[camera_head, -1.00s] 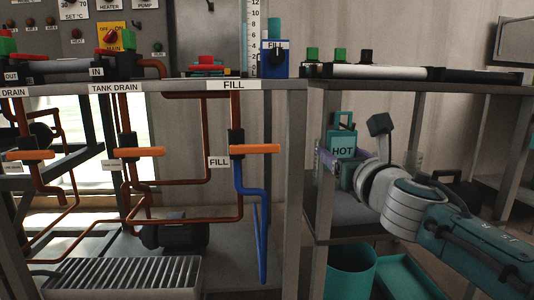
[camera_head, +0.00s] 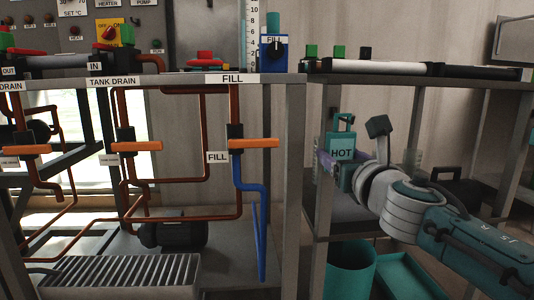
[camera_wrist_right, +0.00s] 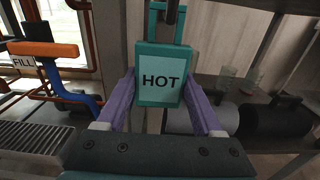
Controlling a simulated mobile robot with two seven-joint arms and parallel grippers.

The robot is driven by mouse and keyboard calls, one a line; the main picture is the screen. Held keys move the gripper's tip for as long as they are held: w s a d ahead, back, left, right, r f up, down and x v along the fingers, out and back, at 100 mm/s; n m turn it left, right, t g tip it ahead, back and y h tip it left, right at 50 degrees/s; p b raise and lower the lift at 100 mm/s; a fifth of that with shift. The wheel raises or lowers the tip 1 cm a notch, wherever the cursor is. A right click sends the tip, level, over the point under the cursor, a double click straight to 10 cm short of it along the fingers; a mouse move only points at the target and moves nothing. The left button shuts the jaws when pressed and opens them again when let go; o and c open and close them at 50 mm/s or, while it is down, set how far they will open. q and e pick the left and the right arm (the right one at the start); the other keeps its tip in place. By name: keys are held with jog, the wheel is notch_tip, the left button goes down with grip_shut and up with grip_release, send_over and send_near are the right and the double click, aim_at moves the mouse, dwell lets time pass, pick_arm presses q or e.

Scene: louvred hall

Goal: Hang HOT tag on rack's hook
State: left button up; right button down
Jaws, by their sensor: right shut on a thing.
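The HOT tag (camera_head: 341,153) is a teal plate with a loop handle on top and a pale label. It is upright in front of the right-hand metal frame in the head view. My right gripper (camera_wrist_right: 160,88) is shut on the tag (camera_wrist_right: 161,66), with a purple finger at each side in the right wrist view. A dark upright piece (camera_wrist_right: 172,11) shows at the tag's loop; I cannot tell whether it is a hook or whether it touches the loop. No hook is clearly visible in the head view. My left gripper is not in view.
The pipe frame on the left carries orange valve handles (camera_head: 253,143) and a blue pipe (camera_head: 238,171). A metal upright (camera_head: 295,170) stands left of the tag. A dark cylinder (camera_wrist_right: 276,120) lies right of the gripper. A teal bin (camera_head: 350,272) stands below.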

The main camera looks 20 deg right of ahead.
aim_at(341, 156)
dwell(0.3)
grip_release()
jog(key=shift+s+r, duration=0.1)
jog(key=p+v, duration=0.2)
jog(key=v, duration=0.3)
jog(key=shift+s+p, duration=0.25)
jog(key=shift+p, duration=0.1)
jog(key=shift+s+a, duration=0.2)
jog(key=shift+s, duration=0.5)
